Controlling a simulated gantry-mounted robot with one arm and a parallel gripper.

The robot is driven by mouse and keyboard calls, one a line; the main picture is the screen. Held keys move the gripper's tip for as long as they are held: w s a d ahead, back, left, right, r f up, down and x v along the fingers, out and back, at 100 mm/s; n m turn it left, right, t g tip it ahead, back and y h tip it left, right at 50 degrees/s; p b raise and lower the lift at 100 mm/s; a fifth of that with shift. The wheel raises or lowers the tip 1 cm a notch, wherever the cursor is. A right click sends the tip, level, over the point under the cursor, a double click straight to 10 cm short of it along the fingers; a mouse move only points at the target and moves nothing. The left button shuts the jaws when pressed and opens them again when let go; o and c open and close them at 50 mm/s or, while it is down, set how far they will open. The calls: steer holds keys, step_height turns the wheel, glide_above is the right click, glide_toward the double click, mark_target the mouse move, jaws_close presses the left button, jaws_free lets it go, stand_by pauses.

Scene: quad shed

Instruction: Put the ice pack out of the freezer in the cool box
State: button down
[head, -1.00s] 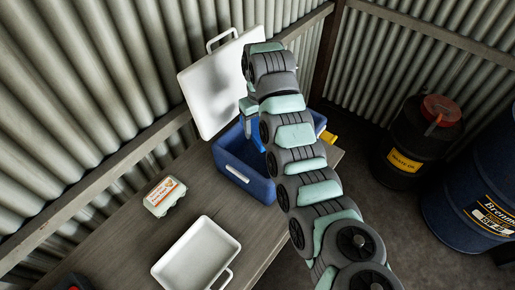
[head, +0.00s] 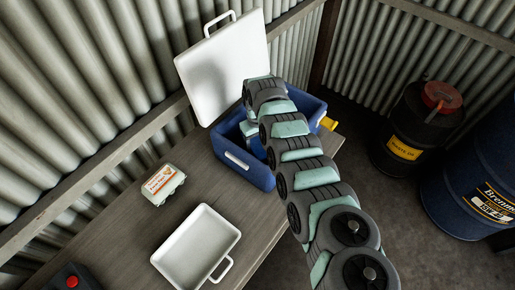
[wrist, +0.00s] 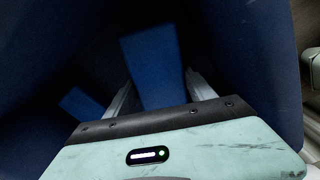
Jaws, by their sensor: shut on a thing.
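The blue cool box (head: 232,170) stands open on the bench, with its white lid (head: 222,68) raised behind it. My gripper (head: 250,128) is down inside the cool box, partly hidden by my arm in the head view. In the wrist view, my gripper (wrist: 160,92) is shut on the blue ice pack (wrist: 153,68), which stands between the two fingers inside the dark blue walls. Another small blue shape (wrist: 82,103) lies left of the fingers; I cannot tell what it is. Whether the ice pack touches the floor of the box is unclear.
A white tray with a handle (head: 160,262) and an egg carton (head: 163,184) are on the bench (head: 120,232). A dark box with a red button (head: 72,281) is at the lower left. A black waste oil drum (head: 402,152) and a blue drum (head: 465,200) stand at the right.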

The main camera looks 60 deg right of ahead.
mark_target(257, 148)
step_height(257, 148, down, 3)
steer(key=shift+f+b, duration=0.2)
steer(key=shift+b, duration=0.55)
steer(key=shift+d+r, duration=0.1)
steer(key=shift+c, duration=1.6)
jaws_free()
steer(key=shift+f, duration=0.2)
step_height(257, 148, up, 12)
steer(key=p, duration=0.2)
steer(key=shift+r+p, duration=0.15)
steer(key=shift+p, duration=0.2)
